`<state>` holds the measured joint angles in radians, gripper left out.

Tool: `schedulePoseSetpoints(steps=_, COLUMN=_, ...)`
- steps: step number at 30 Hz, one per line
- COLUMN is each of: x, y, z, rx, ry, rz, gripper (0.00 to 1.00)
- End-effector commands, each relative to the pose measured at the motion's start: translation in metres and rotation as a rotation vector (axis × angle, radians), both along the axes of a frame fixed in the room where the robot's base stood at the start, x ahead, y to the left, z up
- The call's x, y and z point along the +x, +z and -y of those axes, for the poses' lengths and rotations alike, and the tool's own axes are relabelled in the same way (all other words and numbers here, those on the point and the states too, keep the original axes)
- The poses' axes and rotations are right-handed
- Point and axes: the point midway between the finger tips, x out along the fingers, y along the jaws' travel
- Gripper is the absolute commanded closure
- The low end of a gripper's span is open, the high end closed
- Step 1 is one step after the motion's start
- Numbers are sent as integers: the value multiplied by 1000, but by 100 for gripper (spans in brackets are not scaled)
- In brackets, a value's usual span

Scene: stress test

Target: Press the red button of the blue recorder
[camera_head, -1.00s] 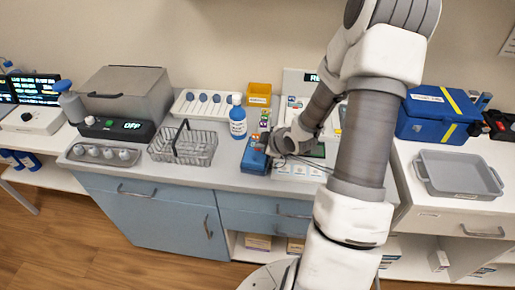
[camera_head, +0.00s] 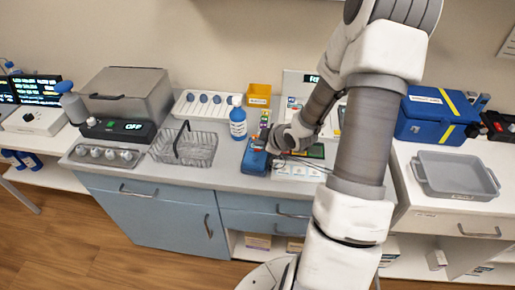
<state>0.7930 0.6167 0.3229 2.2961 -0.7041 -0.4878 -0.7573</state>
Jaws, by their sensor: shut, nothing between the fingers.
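The blue recorder (camera_head: 254,160) lies on the counter in the middle, just right of the blue-and-white bottle. My gripper (camera_head: 273,160) is at the recorder's right side, close over it, with its fingers shut and empty. Whether the fingertips touch the recorder I cannot tell at this size. Small reddish marks show on the recorder's top near my gripper, but the red button cannot be made out for sure. My arm hides part of the counter to the right of the recorder.
A wire basket (camera_head: 184,148) and a blue-and-white bottle (camera_head: 238,122) stand left of the recorder. A yellow bin (camera_head: 259,95) is behind. A white panel device (camera_head: 297,172) lies right, partly under my arm. A grey tray (camera_head: 455,176) sits on the right counter.

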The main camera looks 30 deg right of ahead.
Motion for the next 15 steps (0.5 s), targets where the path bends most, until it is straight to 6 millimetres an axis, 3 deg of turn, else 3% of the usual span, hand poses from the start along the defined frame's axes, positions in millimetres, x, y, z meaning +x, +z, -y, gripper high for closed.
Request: schedulePoseSetpoints(steps=15, x=0, y=49, z=0, rx=0, ry=0, rz=0, gripper=100)
